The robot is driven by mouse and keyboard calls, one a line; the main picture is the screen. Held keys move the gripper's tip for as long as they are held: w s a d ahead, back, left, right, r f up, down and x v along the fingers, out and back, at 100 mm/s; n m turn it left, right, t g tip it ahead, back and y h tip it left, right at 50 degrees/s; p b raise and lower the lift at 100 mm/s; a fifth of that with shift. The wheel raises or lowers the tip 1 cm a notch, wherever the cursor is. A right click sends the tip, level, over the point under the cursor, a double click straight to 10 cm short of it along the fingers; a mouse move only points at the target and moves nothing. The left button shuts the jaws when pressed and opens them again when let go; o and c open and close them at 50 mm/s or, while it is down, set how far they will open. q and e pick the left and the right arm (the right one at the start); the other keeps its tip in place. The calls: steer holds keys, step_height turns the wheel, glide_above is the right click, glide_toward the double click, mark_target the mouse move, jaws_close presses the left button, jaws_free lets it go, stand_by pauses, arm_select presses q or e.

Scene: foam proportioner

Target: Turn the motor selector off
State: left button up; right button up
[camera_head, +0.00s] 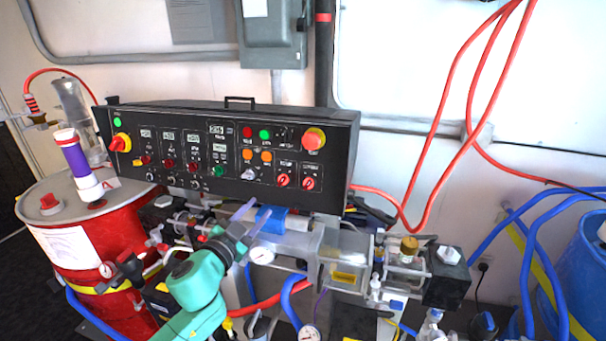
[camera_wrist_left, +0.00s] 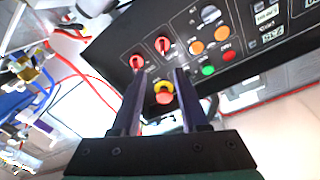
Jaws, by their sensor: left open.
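The black control panel (camera_head: 225,150) carries several knobs and buttons; its labels are too small to read, so I cannot tell which is the motor selector. Two red selector knobs (camera_head: 283,180) (camera_head: 308,183) sit low on its right part, with a silver knob (camera_head: 248,174) to their left. The wrist view, turned over, shows the two red knobs (camera_wrist_left: 137,62) (camera_wrist_left: 162,45) and the silver knob (camera_wrist_left: 210,14). My left gripper (camera_head: 262,206) is open and empty, in front of and below the panel. In the wrist view its fingers (camera_wrist_left: 158,72) frame the red-yellow stop button (camera_wrist_left: 164,92), apart from it.
A red-yellow rotary switch (camera_head: 120,142) is at the panel's left end. A red drum (camera_head: 90,235) stands left, a blue drum (camera_head: 588,270) right. Pipes, valves and gauges crowd the space below the panel. Red hoses (camera_head: 440,130) hang to its right.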

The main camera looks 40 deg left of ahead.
mark_target(281, 183)
arm_select(q)
steer(key=x, duration=0.4)
steer(key=p+x, duration=0.1)
steer(key=x, duration=0.3)
steer(key=p+x, duration=0.1)
steer(key=x, duration=0.2)
steer(key=shift+w+a, duration=0.35)
steer(key=shift+a, duration=0.05)
steer(key=shift+w+a, duration=0.15)
steer(key=shift+w, duration=0.1)
steer(key=shift+w, duration=0.1)
jaws_close()
